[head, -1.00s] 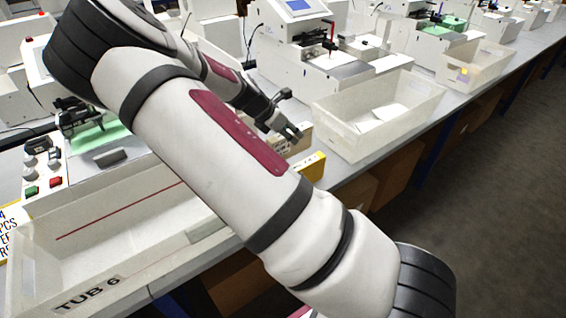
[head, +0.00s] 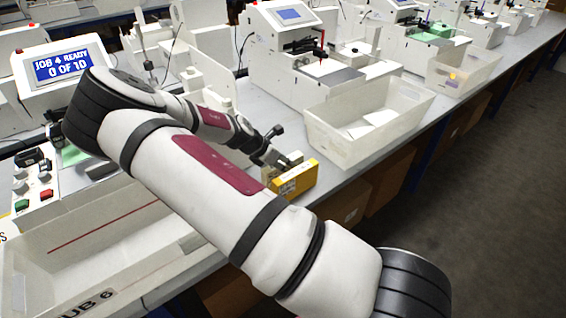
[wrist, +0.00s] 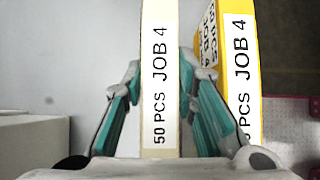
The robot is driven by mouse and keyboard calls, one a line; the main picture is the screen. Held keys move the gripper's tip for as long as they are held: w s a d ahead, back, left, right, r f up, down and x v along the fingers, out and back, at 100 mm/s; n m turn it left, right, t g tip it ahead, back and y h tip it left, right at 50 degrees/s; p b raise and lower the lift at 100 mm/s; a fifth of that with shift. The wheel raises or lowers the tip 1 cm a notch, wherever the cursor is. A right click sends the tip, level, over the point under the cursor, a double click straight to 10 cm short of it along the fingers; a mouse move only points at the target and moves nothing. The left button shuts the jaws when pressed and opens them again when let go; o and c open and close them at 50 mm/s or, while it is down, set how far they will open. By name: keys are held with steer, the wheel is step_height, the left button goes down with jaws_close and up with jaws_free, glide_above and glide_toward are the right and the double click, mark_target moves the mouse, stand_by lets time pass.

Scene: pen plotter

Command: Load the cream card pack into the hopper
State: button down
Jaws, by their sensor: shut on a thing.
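The cream card pack (wrist: 160,80), marked "50 PCS JOB 4", stands on edge between my fingers in the wrist view. In the head view the cream pack (head: 294,157) shows only in part behind a yellow pack (head: 298,180). My gripper (head: 274,160) is shut on the cream pack, low by the table; I cannot tell whether the pack touches the table. The yellow pack, also marked "JOB 4", stands close on the right in the wrist view (wrist: 243,75). A plotter screen (head: 62,66) reads "JOB 4 READY 0 OF 10". I cannot make out the hopper for certain; my arm covers part of that machine.
An open translucent tub (head: 345,150) with white cards stands right of the packs. A long tub (head: 30,285) lies at front left under my arm. A control panel with buttons (head: 38,195) is at left. The table edge is close to the yellow pack.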

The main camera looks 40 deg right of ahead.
steer(key=c, duration=1.7)
jaws_free()
steer(key=shift+f, duration=0.1)
steer(key=o, duration=0.4)
